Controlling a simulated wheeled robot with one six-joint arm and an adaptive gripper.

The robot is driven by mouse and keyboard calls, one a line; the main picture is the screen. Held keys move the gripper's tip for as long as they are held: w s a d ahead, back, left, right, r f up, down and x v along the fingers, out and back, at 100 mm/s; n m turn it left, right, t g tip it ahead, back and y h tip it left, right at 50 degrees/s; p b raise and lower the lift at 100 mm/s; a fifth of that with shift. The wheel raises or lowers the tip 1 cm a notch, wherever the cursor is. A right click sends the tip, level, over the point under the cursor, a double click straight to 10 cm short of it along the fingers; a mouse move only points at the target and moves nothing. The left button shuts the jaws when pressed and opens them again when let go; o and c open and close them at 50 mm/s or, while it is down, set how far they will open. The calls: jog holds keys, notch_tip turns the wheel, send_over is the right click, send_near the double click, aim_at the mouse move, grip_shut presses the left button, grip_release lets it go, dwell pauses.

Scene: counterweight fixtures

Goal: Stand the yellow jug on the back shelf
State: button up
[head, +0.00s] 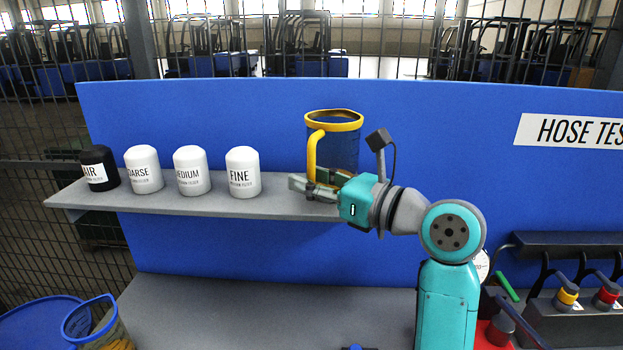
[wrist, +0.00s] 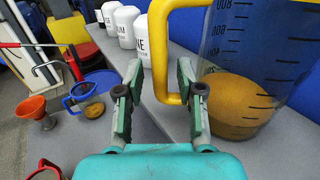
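The yellow jug (head: 345,150) is a clear measuring jug with a yellow rim and handle and amber contents low inside. It looks upright on the grey back shelf (head: 275,208), at the right of the white canisters; the gripper hides its base in the head view. In the wrist view the jug (wrist: 265,60) is large at right, its base apparently on the shelf. My gripper (head: 303,188) is low at its handle side. In the wrist view its fingers (wrist: 159,75) are apart, with the handle showing between them; I see no finger clamped on it.
White canisters marked FINE (head: 243,175), MEDIUM (head: 192,172) and COARSE (head: 143,170), and a black one (head: 99,170), line the shelf. A blue panel (head: 240,120) stands behind. A blue-rimmed jug (head: 100,325) is lower left. Valves (head: 567,296) are lower right.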

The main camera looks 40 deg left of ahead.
jog(key=shift+d+r, duration=0.1)
jog(key=shift+r, duration=0.05)
jog(key=d, duration=1.1)
jog(key=shift+s+d, duration=0.25)
jog(key=shift+d, duration=0.15)
